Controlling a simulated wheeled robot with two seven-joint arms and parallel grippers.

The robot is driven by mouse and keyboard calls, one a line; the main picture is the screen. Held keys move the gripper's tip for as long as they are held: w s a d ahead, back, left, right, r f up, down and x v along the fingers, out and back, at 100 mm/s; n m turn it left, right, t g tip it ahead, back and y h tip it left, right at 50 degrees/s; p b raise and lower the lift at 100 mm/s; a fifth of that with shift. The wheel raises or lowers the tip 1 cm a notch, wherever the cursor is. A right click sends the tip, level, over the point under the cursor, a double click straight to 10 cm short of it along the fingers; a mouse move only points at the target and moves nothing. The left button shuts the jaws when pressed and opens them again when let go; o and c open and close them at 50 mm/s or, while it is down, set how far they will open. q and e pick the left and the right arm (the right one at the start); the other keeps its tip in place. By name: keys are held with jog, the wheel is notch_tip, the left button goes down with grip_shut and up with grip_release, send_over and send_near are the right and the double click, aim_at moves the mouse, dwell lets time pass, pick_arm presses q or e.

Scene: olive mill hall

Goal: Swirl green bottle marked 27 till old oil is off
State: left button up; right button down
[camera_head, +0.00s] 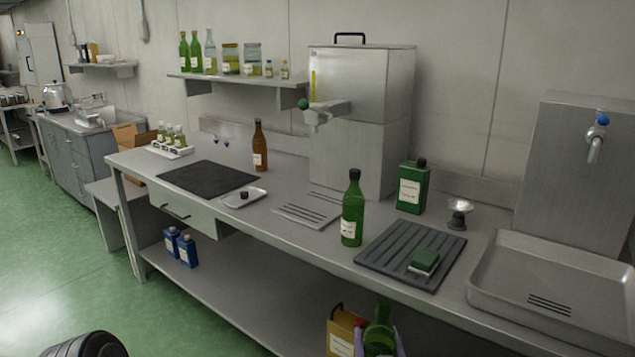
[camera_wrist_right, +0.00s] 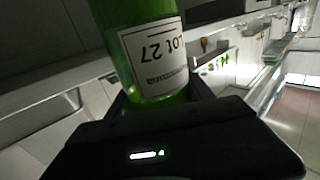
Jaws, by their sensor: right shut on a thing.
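In the right wrist view a green glass bottle (camera_wrist_right: 112,62) with a white label reading LOT 27 stands between the fingers of my right gripper (camera_wrist_right: 158,98), which is shut on it. The lettering is upside down in that view, and the bottle's far end is cut off by the top edge. Oil inside cannot be made out. Another green bottle (camera_head: 352,212) with a dark cap stands upright on the bench in the head view; its label is too small to read. My left gripper is not in view.
A ribbed dark mat (camera_head: 385,258) holds a green sponge (camera_head: 424,261). A steel tank (camera_head: 385,85) and a brown bottle (camera_head: 260,148) stand farther left.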

jog(key=d, duration=0.7)
jog(key=shift+a+r, duration=0.15)
jog(key=shift+a, duration=1.6)
jog(key=shift+a+r, duration=0.15)
jog(key=shift+a, duration=1.55)
